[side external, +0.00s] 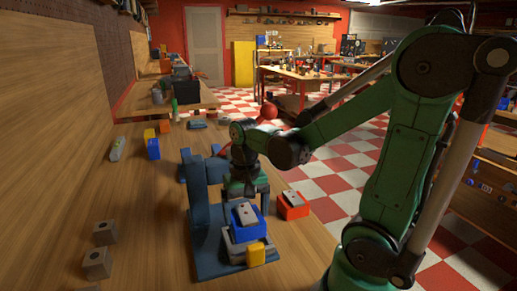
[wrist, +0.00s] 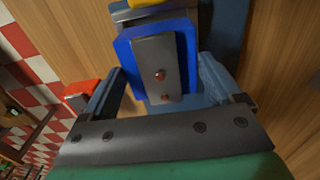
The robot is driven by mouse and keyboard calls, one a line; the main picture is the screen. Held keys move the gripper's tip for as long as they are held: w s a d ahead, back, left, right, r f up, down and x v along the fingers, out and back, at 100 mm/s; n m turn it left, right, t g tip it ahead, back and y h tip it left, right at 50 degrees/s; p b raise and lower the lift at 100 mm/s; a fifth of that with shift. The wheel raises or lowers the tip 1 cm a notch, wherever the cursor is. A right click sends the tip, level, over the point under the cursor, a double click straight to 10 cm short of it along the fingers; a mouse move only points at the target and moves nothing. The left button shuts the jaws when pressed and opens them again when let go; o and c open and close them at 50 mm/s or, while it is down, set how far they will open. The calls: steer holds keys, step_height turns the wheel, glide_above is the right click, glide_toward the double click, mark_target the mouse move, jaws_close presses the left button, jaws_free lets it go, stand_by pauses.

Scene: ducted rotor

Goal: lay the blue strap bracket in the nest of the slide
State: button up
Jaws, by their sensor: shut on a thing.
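My gripper (side external: 247,190) points down just behind the bracket in the side view. In the wrist view its two blue-grey fingers (wrist: 163,75) stand on either side of the bracket, shut on it. The bracket hides the nest, so I cannot tell whether it is seated or held just above.
The stand's blue column (side external: 199,205) rises left of the bracket. A yellow block (side external: 256,253) is at the slide's front. A red block with a grey top (side external: 292,206) stands close on the right. Two grey blocks (side external: 105,232) lie front left. The bench between is clear.

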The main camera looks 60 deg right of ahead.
mark_target(246, 213)
steer(key=shift+f, duration=1.4)
steer(key=shift+f, duration=0.15)
steer(key=o, duration=1.3)
steer(key=shift+c, duration=0.2)
step_height(246, 213, up, 12)
steer(key=w+a+f+n+t, duration=0.3)
steer(key=a+n+t, duration=0.4)
steer(key=a+n, duration=0.1)
steer(key=shift+a+f+n, duration=0.15)
steer(key=shift+a+n, duration=0.05)
steer(key=shift+n, duration=0.3)
